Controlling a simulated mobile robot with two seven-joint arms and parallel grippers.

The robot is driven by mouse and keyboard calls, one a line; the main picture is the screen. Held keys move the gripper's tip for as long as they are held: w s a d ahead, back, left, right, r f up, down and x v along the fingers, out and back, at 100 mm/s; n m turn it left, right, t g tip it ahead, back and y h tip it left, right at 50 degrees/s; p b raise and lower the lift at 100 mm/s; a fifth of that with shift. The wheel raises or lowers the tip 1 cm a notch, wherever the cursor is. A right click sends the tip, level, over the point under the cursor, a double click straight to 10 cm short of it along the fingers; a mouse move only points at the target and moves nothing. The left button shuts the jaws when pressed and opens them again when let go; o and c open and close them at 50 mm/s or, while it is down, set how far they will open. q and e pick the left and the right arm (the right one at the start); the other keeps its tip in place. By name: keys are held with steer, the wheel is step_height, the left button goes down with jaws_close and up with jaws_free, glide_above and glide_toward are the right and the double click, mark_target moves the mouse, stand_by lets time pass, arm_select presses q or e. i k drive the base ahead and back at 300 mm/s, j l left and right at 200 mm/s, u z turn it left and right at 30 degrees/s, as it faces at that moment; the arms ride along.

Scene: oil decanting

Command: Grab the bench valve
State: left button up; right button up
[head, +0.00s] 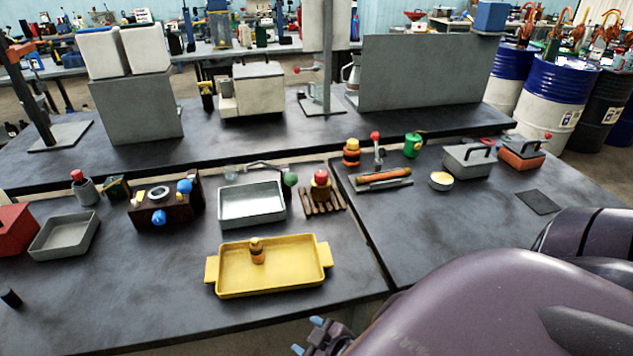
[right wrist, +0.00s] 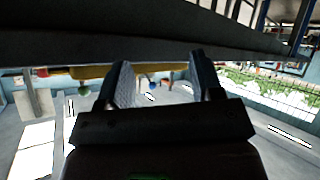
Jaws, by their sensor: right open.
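Several things on the bench could be the bench valve, and I cannot tell for sure which one it is. A dark brown block (head: 165,207) with blue knobs and a round metal ring stands left of the grey metal tray. A lever with a green ball (head: 290,180) is at that tray's back right. A small orange and black banded piece (head: 257,251) stands in the yellow tray (head: 270,290). My right gripper (head: 308,336) is at the bench's front edge, below the yellow tray, open and apart from these things. Its open fingers also show in the right wrist view (right wrist: 160,85), with nothing between them. My left gripper is out of view.
The grey metal tray (head: 252,222) stands behind the yellow tray. A second grey tray (head: 64,236) and a red box (head: 15,230) are at the left. Grey and red handled boxes (head: 468,160) stand right. My right arm hides the bench's front right.

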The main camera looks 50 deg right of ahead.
mark_target(319, 193)
steer(key=z, duration=1.45)
